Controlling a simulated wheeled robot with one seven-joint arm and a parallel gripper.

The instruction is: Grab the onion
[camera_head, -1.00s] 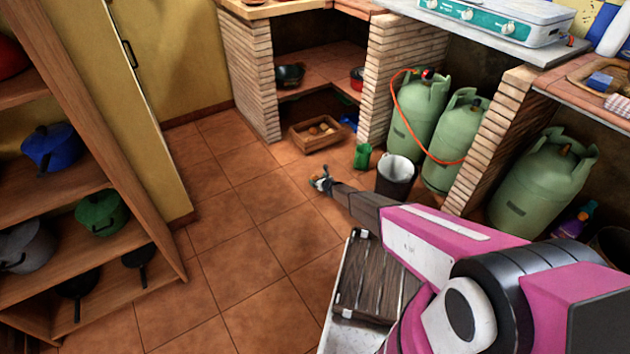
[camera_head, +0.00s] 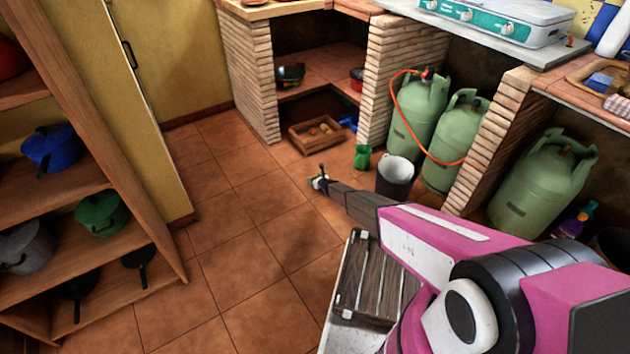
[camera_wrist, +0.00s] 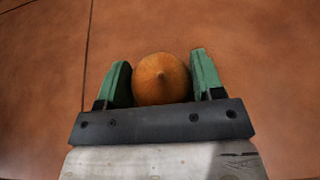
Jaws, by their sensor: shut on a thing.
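The onion (camera_wrist: 161,78) is round and orange-brown in the wrist view, with its pointed tip facing the camera. It sits between the two green fingers of my gripper (camera_wrist: 163,80), which is shut on it. In the head view my gripper (camera_head: 319,182) is small, at the end of my outstretched arm, over the tiled floor. The onion cannot be made out there. In the wrist view, floor tiles lie behind the onion; its height above them is hard to tell.
A wooden crate (camera_head: 292,141) with several round items stands by the brick counter. A green cup (camera_head: 362,157), a bucket (camera_head: 383,182) and green gas cylinders (camera_head: 455,140) stand to the right of my gripper. A shelf with pots (camera_head: 150,255) is at left. The middle floor is clear.

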